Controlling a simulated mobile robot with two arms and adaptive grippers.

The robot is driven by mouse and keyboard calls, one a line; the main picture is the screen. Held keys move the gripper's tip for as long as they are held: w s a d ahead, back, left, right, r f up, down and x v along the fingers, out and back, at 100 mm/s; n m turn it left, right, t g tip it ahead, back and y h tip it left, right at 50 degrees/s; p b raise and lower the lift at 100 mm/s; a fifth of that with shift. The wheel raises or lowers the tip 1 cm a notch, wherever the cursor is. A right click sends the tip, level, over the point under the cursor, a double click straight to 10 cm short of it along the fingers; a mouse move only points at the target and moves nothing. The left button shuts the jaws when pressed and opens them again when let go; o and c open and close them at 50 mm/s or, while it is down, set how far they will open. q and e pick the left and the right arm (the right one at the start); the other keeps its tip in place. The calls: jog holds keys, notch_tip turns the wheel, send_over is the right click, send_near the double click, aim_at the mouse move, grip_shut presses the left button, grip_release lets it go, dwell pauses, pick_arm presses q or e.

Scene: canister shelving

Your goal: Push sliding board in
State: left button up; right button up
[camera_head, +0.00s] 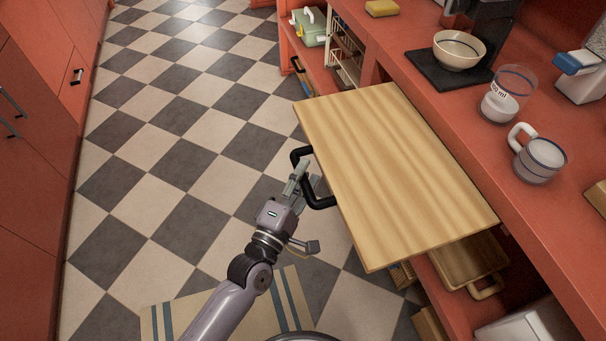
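The sliding board (390,165) is a light wooden board that sticks out from under the red counter on the right. A black handle (320,201) is fixed to its left edge. My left gripper (308,213) is at the handle, its fingers spread apart, with one finger near the handle's middle and another lower down. I cannot tell whether it touches the handle. The board's far right edge is hidden under the counter. My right gripper is not in view.
The red counter (420,98) holds a bowl (459,50) on a dark tray, a glass measuring cup (508,94) and a mug (539,160). Shelves below hold a wooden tray (466,262) and baskets. The checkered floor left of the board is mostly clear, with a striped rug at the bottom.

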pick_arm(q)
jog(key=shift+c, duration=0.3)
grip_shut()
dwell(0.6)
